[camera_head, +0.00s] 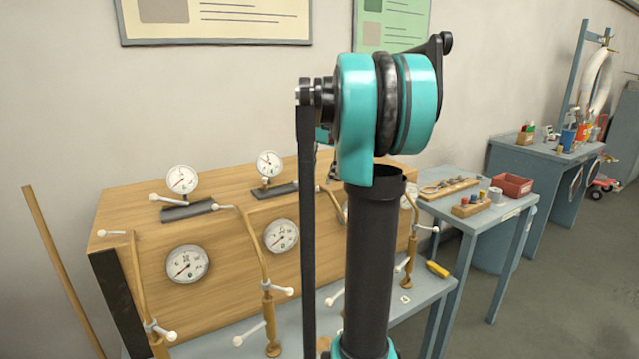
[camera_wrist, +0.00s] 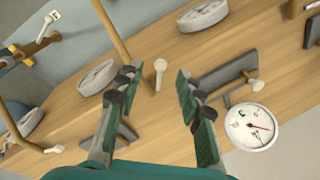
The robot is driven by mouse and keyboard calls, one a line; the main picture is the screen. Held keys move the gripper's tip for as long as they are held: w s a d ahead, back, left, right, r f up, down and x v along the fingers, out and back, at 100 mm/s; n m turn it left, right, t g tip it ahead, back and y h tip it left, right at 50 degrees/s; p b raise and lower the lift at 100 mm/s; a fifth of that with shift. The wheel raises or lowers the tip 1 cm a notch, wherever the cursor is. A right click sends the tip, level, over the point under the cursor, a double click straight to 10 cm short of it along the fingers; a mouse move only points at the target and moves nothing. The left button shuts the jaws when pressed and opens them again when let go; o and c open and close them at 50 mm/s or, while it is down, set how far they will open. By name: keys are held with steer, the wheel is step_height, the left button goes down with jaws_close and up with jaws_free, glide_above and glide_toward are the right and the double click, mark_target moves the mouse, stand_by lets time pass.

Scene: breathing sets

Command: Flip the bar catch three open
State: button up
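Dark bars with white-tipped levers sit on the wooden gauge panel (camera_head: 225,215). In the head view one bar (camera_head: 188,211) is at the left and another (camera_head: 275,191) in the middle; my arm hides part of the panel to the right. No numbers are readable, so I cannot tell which is bar catch three. In the wrist view my gripper (camera_wrist: 156,78) is open over the panel. A white-tipped lever (camera_wrist: 160,68) shows between the fingertips, apparently untouched. A dark bar (camera_wrist: 232,72) lies right of the fingers. The head view does not clearly show the gripper.
Round gauges (camera_head: 187,264) and brass pipes (camera_head: 262,250) with white-tipped handles crowd the panel. A yellow object (camera_head: 438,269) lies on the bench. A side table (camera_head: 510,208) holds a red bin (camera_head: 512,185). Open floor lies at the right.

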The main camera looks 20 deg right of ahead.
step_height(320, 180, up, 8)
steer(key=d, duration=0.1)
steer(key=shift+s+d+r, duration=0.2)
steer(key=shift+s+d, duration=0.05)
steer(key=shift+s, duration=0.15)
